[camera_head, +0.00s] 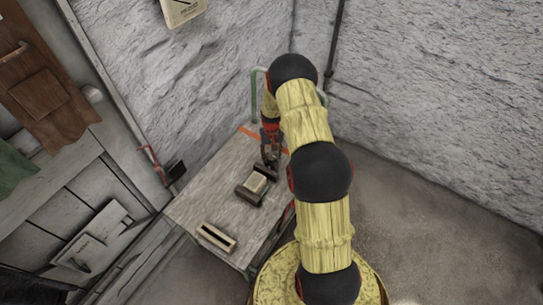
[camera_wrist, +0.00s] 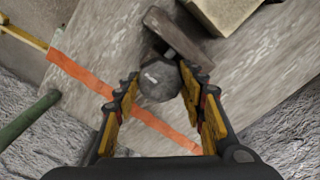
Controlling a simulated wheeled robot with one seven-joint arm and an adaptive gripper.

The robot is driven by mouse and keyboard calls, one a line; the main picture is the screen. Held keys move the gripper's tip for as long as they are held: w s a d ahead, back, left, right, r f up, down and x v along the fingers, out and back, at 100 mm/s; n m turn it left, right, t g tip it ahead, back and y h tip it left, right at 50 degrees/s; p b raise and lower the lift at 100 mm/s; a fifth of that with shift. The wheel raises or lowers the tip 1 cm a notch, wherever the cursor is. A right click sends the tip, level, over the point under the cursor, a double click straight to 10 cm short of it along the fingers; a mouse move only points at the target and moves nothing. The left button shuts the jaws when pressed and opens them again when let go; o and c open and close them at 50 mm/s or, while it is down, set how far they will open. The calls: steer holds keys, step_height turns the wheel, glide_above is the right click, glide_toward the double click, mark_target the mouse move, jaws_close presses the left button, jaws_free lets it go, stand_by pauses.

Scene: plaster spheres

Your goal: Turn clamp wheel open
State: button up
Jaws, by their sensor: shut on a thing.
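The clamp wheel (camera_wrist: 158,82) is a dark grey round knob with a small white mark, in the middle of the wrist view. My gripper (camera_wrist: 160,77) is shut on it, with one yellow-and-black finger on each side. The clamp's dark jaw (camera_wrist: 178,34) lies just beyond the wheel, and a pale block (camera_wrist: 226,10) is at the top edge. In the head view the clamp (camera_head: 246,195) sits on the workbench with the pale block (camera_head: 257,183) in it. My gripper (camera_head: 269,153) reaches down at its far end; the wheel is hard to make out there.
The workbench (camera_head: 205,200) has an orange stripe (camera_wrist: 90,82) near the clamp. A small slotted box (camera_head: 217,237) lies at the bench's near end. Rough stone walls (camera_head: 225,60) stand close behind the bench. Open floor (camera_head: 420,235) lies to the right of my arm.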

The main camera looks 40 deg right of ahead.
mark_target(271, 155)
steer(key=shift+w+n, duration=0.1)
steer(key=shift+n, duration=0.2)
steer(key=o, duration=1.1)
steer(key=shift+o, duration=0.3)
step_height(271, 155, up, 12)
stand_by(0.4)
